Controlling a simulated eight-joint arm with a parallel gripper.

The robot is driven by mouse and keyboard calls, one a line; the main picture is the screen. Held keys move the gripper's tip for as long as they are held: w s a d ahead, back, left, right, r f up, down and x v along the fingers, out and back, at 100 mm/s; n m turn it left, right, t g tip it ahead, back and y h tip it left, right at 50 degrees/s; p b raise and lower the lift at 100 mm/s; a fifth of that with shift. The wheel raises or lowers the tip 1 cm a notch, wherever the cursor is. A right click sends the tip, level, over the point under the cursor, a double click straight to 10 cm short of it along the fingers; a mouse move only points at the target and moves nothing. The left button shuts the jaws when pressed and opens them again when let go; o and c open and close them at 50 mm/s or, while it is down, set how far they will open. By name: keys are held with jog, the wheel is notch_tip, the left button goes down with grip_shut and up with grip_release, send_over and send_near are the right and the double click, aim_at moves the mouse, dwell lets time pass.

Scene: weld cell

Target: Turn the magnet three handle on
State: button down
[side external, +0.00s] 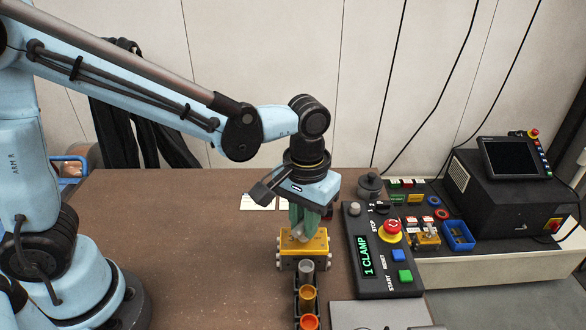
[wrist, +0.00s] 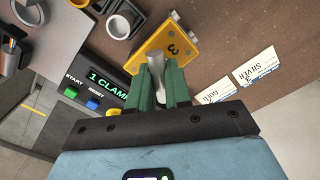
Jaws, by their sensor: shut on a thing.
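The yellow magnet block (side external: 316,247) stands on the brown table below my gripper (side external: 303,222). In the wrist view the yellow block (wrist: 180,40) shows a dark 3 on its face. Its pale metal handle (wrist: 156,66) stands up between my gripper's green fingers (wrist: 158,84). My gripper is shut on this handle. In the side view the fingers hide most of the handle, and only its foot (side external: 299,235) shows at the block. I cannot tell from these frames whether the handle is at on or off.
Right of the block is a black control box (side external: 376,285) with a lit 1 CLAMP display and a red stop button (side external: 392,227). A row of cups (side external: 307,297) stands in front. Printed cards (wrist: 257,66) lie beside the block. The table's left part is clear.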

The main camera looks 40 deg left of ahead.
jog(key=n, duration=0.4)
jog(key=shift+n, duration=2.2)
jog(key=c, duration=1)
grip_release()
notch_tip(320, 180, up, 12)
